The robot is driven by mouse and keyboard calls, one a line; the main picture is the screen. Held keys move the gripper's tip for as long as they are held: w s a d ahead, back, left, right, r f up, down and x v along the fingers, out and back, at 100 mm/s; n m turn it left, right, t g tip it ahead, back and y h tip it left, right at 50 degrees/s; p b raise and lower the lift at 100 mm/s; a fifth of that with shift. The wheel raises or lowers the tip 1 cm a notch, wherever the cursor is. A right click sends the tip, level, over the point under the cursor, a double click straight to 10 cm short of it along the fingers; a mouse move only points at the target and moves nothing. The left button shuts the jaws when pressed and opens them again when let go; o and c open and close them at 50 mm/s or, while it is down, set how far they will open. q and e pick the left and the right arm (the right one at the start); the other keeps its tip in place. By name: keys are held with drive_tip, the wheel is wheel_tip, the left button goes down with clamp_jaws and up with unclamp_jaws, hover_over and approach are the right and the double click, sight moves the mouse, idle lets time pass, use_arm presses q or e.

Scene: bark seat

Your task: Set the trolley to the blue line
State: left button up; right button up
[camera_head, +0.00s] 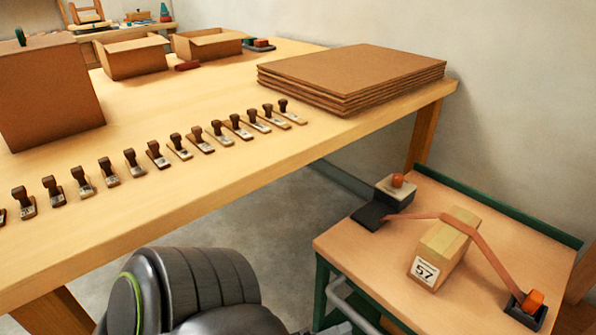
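The trolley (345,240) stands at the lower right. It has a wooden top, a green frame and a green rail along its back. A grey metal bar (352,302) shows at its near left side. A wooden block labelled 57 (445,248) sits on top under an orange-brown strap, which runs between two dark fittings with orange knobs. No blue line shows on the visible floor. A dark, rounded part of my arm fills the bottom, left of the trolley. Neither gripper's fingers can be made out.
A long wooden workbench (230,185) crosses the view, with a row of stamps (157,154) along its front edge. Stacked cardboard sheets (350,75) and open boxes (135,55) lie on it. Grey floor (290,225) shows between bench and trolley. A wall stands behind the trolley.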

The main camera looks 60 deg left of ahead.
use_arm(q)
drive_tip(key=v, duration=0.9)
drive_tip(key=shift+s, duration=0.35)
drive_tip(key=shift+w+a+f, duration=0.1)
